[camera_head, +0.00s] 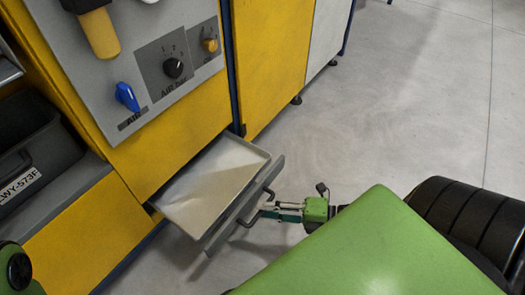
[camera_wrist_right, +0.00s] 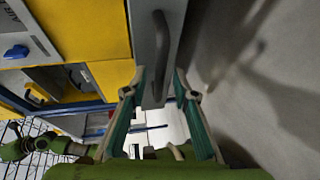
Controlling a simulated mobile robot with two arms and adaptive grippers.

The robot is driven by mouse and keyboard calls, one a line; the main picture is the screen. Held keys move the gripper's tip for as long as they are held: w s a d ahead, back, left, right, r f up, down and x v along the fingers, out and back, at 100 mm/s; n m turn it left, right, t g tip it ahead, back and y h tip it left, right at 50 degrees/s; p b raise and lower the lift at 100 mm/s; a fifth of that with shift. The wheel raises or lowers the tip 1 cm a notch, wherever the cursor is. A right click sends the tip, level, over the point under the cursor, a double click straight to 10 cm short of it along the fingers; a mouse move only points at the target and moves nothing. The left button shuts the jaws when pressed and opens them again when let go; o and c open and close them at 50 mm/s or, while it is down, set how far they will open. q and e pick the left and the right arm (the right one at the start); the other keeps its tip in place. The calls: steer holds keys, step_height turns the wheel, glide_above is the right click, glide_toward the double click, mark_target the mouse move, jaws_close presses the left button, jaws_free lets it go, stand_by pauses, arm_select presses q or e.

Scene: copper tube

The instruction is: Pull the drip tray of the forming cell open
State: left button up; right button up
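The drip tray (camera_head: 215,180) is a shallow pale metal tray, sticking well out of the yellow front of the forming cell. Its grey front plate (camera_head: 222,235) carries a dark bar handle (camera_head: 262,200). My right gripper (camera_head: 268,208) is at the handle, in front of the plate. In the right wrist view the fingers of my right gripper (camera_wrist_right: 160,82) are spread apart, with the lower part of the handle (camera_wrist_right: 161,45) between the tips and a gap visible. I cannot tell whether either finger touches it. My left gripper is not in view.
Above the tray is a grey panel with a blue valve knob (camera_head: 127,97) and a black dial (camera_head: 173,68). A black bin (camera_head: 40,150) stands at the left. Clear grey floor (camera_head: 400,110) lies to the right of the cell.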

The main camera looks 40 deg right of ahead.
steer(key=v, duration=1)
steer(key=shift+d+r, duration=0.1)
